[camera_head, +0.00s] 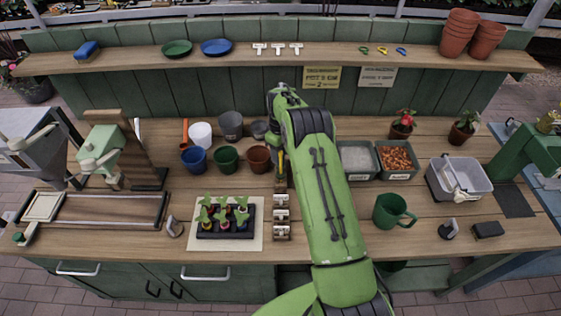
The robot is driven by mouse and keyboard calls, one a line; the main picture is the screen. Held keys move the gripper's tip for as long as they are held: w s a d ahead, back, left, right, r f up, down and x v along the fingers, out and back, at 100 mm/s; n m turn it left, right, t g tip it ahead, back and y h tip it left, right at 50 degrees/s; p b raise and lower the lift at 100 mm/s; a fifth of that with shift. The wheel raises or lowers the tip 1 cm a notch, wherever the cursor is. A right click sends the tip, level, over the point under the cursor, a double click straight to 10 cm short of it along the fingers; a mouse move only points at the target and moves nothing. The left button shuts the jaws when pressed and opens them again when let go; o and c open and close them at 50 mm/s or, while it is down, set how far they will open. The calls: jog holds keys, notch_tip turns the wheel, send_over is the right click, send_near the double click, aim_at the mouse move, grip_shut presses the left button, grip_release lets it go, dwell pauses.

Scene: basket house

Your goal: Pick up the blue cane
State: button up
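My green arm reaches up from the bottom, over the right-centre of the wooden bench, and bends near the shelf. Its far end drops behind the forearm, where narrow dark and yellow-green parts show; I cannot make out the fingertips or whether they hold anything. I cannot clearly identify a blue cane. A narrow wooden rack (281,234) with several metal clips lies just left of the forearm, its far end by those narrow parts. Other blue things in view are a blue pot (195,160), a blue plate (216,47) and a blue block (87,49).
A black seedling tray (225,235) is left of the rack. Several pots stand behind it. Right of my arm are bins of gravel (357,159) and orange bits (396,159), a green mug (392,211) and a clear tub (471,179). The shelf (350,55) crosses above.

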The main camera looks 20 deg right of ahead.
jog(key=shift+s+r, duration=0.1)
jog(key=shift+c, duration=0.8)
grip_shut()
